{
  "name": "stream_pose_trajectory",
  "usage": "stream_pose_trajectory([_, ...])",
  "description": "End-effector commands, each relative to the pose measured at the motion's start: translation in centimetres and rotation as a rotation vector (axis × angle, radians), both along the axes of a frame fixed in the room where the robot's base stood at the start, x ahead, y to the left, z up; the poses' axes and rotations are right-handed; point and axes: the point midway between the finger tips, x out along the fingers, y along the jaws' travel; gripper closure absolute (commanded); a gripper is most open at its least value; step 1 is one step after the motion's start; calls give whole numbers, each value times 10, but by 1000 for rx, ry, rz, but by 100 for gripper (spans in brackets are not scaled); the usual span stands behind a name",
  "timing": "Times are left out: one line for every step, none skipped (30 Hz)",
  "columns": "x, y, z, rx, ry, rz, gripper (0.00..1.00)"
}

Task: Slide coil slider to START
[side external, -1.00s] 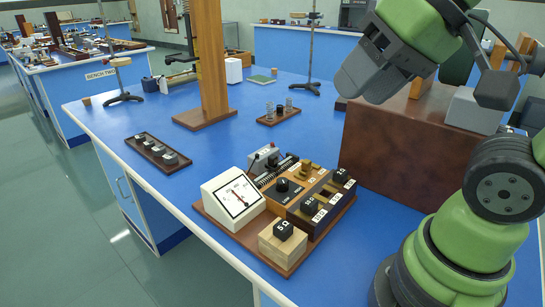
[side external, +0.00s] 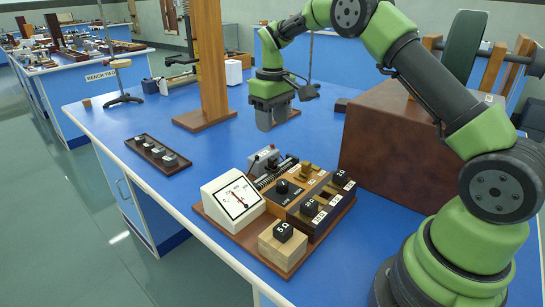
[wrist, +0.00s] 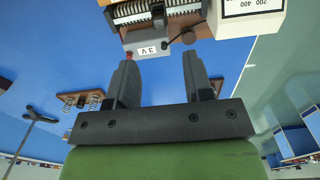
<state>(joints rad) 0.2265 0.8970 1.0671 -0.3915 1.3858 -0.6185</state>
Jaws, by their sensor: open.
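The dark wire-wound coil (side external: 269,179) lies on the brown instrument board, behind the dial meter (side external: 233,199). It also shows at the top edge of the wrist view (wrist: 132,11), partly cut off, with a dark slider (wrist: 158,15) across it. The slider is too small to make out in the side view. No START mark is legible. My gripper (side external: 273,122) is open and empty, pointing down over the blue bench beyond the board. In the wrist view its two fingers (wrist: 159,66) are spread apart, short of the grey 3 V box (wrist: 148,45).
A LOW/HIGH knob block (side external: 284,188), a row of resistor blocks (side external: 318,206) and a 5 Ω block on wood (side external: 283,246) crowd the board. A wooden post (side external: 211,70) stands left of my gripper. A large brown box (side external: 385,165) stands right.

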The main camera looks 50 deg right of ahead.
Motion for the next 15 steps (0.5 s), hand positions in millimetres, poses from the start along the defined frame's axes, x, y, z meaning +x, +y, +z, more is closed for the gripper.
stream_pose_trajectory([1, -1, -5, 0, 7, 2, 53])
stream_pose_trajectory([1, -1, -8, 0, 8, 3, 53])
stream_pose_trajectory([1, -2, -11, 0, 9, 4, 53])
stream_pose_trajectory([1, -2, -14, 0, 10, 4, 53])
stream_pose_trajectory([1, -2, -18, -1, 10, 5, 53])
stream_pose_trajectory([0, -1, -25, 0, 12, 5, 53])
stream_pose_trajectory([0, -1, -30, 1, 12, 4, 53])
stream_pose_trajectory([0, -1, -36, 0, 11, 4, 53])
stream_pose_trajectory([0, -1, -44, 0, 12, 5, 53])
stream_pose_trajectory([0, -1, -50, 0, 12, 4, 53])
stream_pose_trajectory([0, -1, -55, 1, 12, 3, 53])
stream_pose_trajectory([0, -1, -63, 1, 12, 4, 53])
stream_pose_trajectory([0, -1, -68, 0, 11, 4, 53])
stream_pose_trajectory([0, -1, -73, 0, 11, 4, 53])
stream_pose_trajectory([0, -1, -80, 0, 9, 3, 53])
